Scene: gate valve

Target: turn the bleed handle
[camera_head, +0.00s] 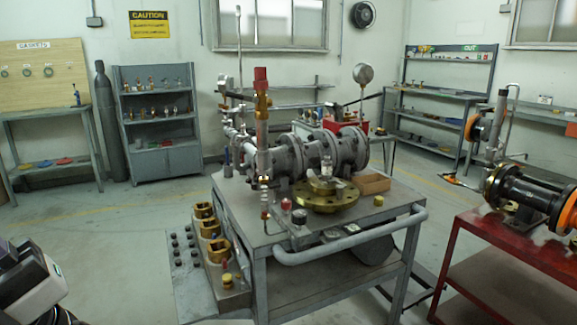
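A grey cart (330,225) in the middle carries a dark grey flanged valve body (318,152). A vertical pipe (262,135) with a brass fitting (262,101) and a red top (260,76) stands at its left. A thin lever-like rod (240,97) rises beside it. A small fitting (264,200) hangs low on the cart's front left. I cannot tell which of these small parts is the bleed handle. Black and white parts of my own body show at the lower left edge. No fingertips show, so I cannot see my gripper.
A brass flange (327,197) and small red-capped parts (299,216) lie on the cart top. A grey rail (350,240) runs along its front. A side tray (205,265) holds brass blocks. A red bench (510,245) stands right. Floor is clear at left.

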